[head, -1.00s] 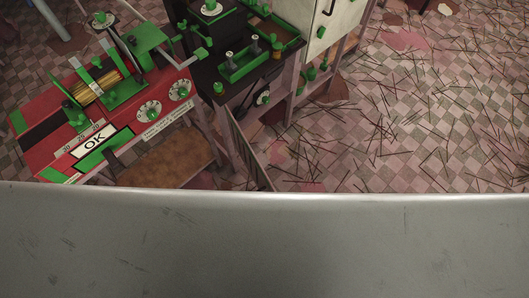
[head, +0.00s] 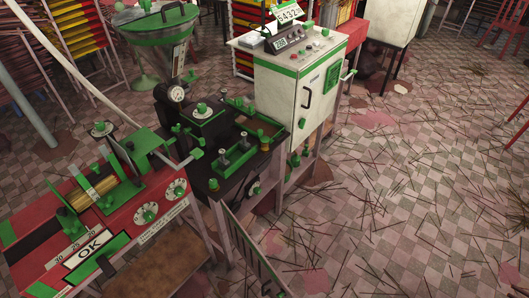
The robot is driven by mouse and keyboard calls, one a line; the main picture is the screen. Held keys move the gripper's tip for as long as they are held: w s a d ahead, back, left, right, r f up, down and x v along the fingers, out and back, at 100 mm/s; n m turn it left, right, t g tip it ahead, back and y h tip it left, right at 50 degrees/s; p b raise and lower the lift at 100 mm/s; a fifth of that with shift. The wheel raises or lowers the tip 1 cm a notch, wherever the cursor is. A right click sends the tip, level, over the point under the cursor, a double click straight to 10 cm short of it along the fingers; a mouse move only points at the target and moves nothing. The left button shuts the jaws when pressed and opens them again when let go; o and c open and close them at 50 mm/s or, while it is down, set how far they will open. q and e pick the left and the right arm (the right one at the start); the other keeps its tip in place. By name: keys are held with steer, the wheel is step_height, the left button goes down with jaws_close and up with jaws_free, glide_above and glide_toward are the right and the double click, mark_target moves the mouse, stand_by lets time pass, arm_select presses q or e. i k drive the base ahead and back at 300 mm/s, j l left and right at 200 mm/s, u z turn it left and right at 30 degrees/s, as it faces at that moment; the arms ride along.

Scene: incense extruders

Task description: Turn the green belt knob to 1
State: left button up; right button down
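A red machine (head: 112,222) with green parts stands at the lower left. Its sloped front carries two round white dials with green knobs, a nearer dial (head: 146,214) and a farther dial (head: 177,189). A printed strip runs beside them, too small to read, so I cannot tell which knob is the belt knob or where either one points. An "OK" sign (head: 88,247) and a scale with numbers sit to the left of the dials. Neither of my grippers is in view.
A black machine (head: 195,131) with a gauge and green fittings adjoins the red one. Behind it stands a white cabinet (head: 300,95) with a numeric display. Thin sticks litter the open tiled floor (head: 400,200) at right.

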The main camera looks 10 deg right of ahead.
mark_target(257, 190)
steer(key=i+l+u, duration=0.1)
steer(key=u, duration=0.3)
steer(key=l+u, duration=0.2)
steer(key=u, duration=0.15)
steer(key=i+l+u, duration=0.1)
steer(key=u, duration=0.3)
steer(key=l+u, duration=0.15)
steer(key=l, duration=1.1)
